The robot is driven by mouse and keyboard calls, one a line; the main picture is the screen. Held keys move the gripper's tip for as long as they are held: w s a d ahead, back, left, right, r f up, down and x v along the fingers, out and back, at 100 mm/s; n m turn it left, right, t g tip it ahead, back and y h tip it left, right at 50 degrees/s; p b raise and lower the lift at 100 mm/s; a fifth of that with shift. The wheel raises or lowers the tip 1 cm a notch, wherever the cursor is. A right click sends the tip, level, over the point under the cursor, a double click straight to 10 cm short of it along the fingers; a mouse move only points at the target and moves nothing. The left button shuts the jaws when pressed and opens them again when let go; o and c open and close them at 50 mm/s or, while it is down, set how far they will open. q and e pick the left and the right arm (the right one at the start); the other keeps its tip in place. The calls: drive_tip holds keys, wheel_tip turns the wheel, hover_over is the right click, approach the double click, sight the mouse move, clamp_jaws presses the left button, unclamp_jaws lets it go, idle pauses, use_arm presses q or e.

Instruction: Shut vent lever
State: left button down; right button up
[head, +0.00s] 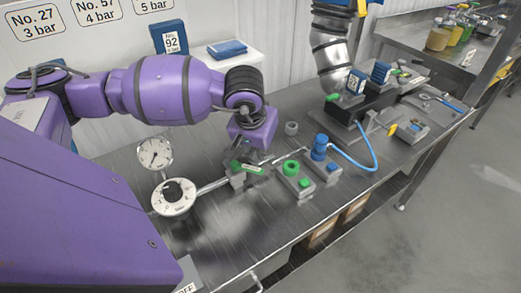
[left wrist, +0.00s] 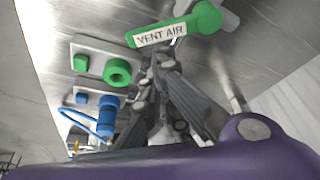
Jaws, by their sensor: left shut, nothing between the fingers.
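The vent lever (head: 248,168) is a green handle on a grey valve on the metal bench, in line with a pipe from the dial. In the left wrist view the lever (left wrist: 160,35) shows a white "VENT AIR" label and a rounded green end at the right. My left gripper (left wrist: 162,62) is shut and empty, its dark fingertips close beside the label's lower edge. I cannot tell whether they touch it. In the head view the left gripper (head: 262,158) hangs over the valve and is partly hidden by its wrist. My right gripper is not in view.
A pressure gauge (head: 155,153) and a white dial with a black knob (head: 173,194) stand left of the valve. To its right are a green ring fitting (head: 291,167) and a blue connector (head: 320,146) with a hose (head: 364,163). The front bench strip is clear.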

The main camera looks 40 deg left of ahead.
sight(262, 169)
use_arm(q)
drive_tip(key=shift+s+d+m, duration=0.2)
drive_tip(key=shift+m, duration=0.2)
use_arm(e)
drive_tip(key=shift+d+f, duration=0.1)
use_arm(q)
drive_tip(key=s+m+b, duration=0.1)
drive_tip(key=s+d+m+h+b, duration=0.1)
drive_tip(key=m+b, duration=0.1)
drive_tip(key=shift+s+d+f, duration=0.2)
drive_tip(key=shift+d, duration=0.1)
drive_tip(key=shift+s+d+r+b, duration=0.2)
drive_tip(key=shift+s+b, duration=0.2)
drive_tip(key=shift+s, duration=0.15)
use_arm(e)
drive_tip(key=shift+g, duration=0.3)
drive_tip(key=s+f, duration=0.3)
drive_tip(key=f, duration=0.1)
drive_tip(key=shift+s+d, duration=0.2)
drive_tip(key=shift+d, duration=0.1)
